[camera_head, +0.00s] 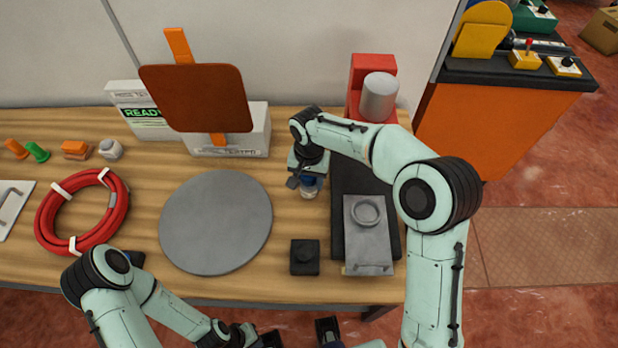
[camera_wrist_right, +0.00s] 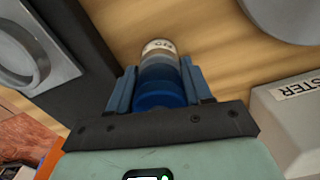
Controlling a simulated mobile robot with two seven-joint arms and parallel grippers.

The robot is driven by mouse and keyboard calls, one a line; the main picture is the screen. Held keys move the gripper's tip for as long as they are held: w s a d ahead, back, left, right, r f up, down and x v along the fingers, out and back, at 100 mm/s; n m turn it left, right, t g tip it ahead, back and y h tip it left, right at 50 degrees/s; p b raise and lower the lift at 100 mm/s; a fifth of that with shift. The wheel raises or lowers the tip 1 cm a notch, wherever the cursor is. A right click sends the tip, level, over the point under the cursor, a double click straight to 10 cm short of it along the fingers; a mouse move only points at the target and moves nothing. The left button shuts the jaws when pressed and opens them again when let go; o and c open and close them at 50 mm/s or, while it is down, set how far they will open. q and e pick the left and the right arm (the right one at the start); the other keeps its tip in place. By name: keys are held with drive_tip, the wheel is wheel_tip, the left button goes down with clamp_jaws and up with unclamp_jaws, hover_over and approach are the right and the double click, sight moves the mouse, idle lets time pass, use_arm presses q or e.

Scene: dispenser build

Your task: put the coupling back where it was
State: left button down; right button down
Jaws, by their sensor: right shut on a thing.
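My right gripper (camera_head: 308,180) is shut on a blue cylinder with a grey band and a pale, lettered end, which I take to be the coupling (camera_head: 309,192). In the right wrist view the coupling (camera_wrist_right: 161,80) sits between the two blue fingers (camera_wrist_right: 160,88), its pale end pointing away from the palm. It is over the wooden table, between the round grey disc and the black base; I cannot tell whether it touches the wood. My left gripper (camera_head: 268,340) is low at the bottom edge of the head view, partly cut off, away from the coupling; its jaw opening is unclear.
The round grey disc (camera_head: 215,222) lies left of the coupling. A black base (camera_head: 350,180) with a grey metal plate (camera_head: 368,240) is right of it. A small black block (camera_head: 305,257) stands nearer. A white box (camera_head: 230,135) and a red stand (camera_head: 372,68) are behind.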

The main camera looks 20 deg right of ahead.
drive_tip(key=shift+f, duration=0.1)
drive_tip(key=shift+c, duration=2.4)
unclamp_jaws()
wheel_tip(320, 180, up, 12)
drive_tip(key=shift+r+p, duration=0.15)
drive_tip(key=shift+p, duration=0.65)
